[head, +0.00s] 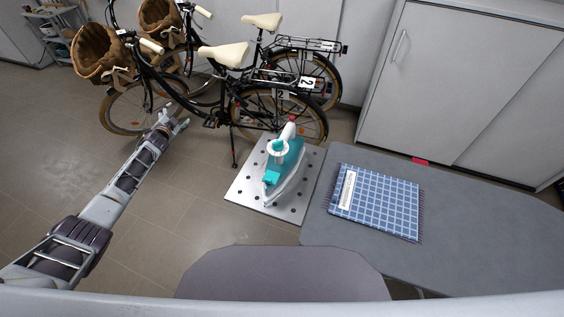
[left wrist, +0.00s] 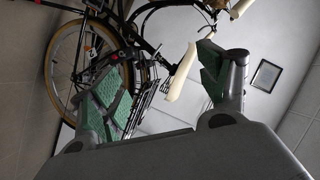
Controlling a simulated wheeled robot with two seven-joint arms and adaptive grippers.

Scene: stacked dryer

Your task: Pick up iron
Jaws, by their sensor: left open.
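A teal and white iron (head: 284,165) stands on a perforated metal plate (head: 250,188) at the left end of the ironing board, in the middle of the head view. My left gripper (head: 182,124) is out to the left of the iron, apart from it, with the bicycles behind it. In the left wrist view the left gripper (left wrist: 160,85) shows its two green-padded fingers spread, with nothing between them. The iron does not show in the left wrist view. My right gripper is not in view.
A grey ironing board (head: 470,225) extends right, with a folded blue checked cloth (head: 385,203) on it. Two bicycles (head: 225,85) with baskets stand behind the plate. White cabinets (head: 450,80) line the back right. The tiled floor (head: 60,150) at left is open.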

